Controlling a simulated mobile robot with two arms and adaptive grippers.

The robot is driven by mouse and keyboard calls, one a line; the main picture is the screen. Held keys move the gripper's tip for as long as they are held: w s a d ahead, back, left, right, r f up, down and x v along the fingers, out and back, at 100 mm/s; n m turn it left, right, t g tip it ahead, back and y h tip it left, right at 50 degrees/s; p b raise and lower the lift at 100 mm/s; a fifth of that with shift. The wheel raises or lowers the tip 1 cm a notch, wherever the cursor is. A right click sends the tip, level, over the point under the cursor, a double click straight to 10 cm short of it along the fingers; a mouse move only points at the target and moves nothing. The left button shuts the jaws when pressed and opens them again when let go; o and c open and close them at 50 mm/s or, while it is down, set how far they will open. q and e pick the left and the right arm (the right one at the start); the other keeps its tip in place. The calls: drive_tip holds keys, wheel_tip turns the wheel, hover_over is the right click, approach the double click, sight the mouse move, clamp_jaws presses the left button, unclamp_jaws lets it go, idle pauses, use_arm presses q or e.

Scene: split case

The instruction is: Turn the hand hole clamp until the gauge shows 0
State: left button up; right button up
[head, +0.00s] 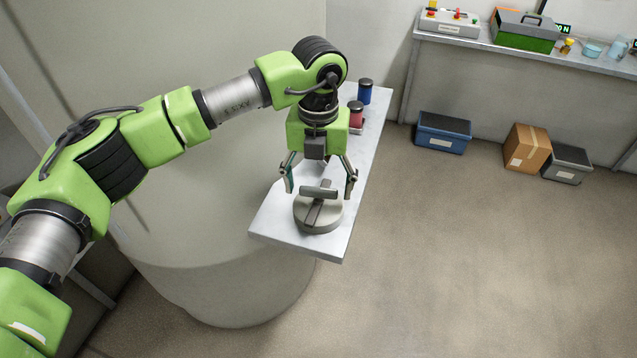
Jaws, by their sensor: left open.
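The hand hole clamp (318,213) is a round grey disc with a dark bar and a raised grey crosspiece on top. It sits near the front end of a narrow light-grey bench top (277,222). My left gripper (319,187) is above the clamp, pointing down, with its two fingers spread to either side of the crosspiece. The fingers are open and hold nothing. Whether a finger touches the crosspiece I cannot tell. I see no gauge that I can make out. My right gripper is not in view.
A red canister (356,115) and a blue canister (365,92) stand farther back on the bench. A large pale cylindrical tank (215,285) is beside it. A blue box (443,132), cardboard box (527,147) and grey box (567,164) lie by the wall. Floor at right is clear.

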sight(319, 189)
use_arm(q)
wheel_tip(319, 189, up, 12)
idle(0.4)
drive_tip(key=shift+f, duration=0.1)
idle(0.3)
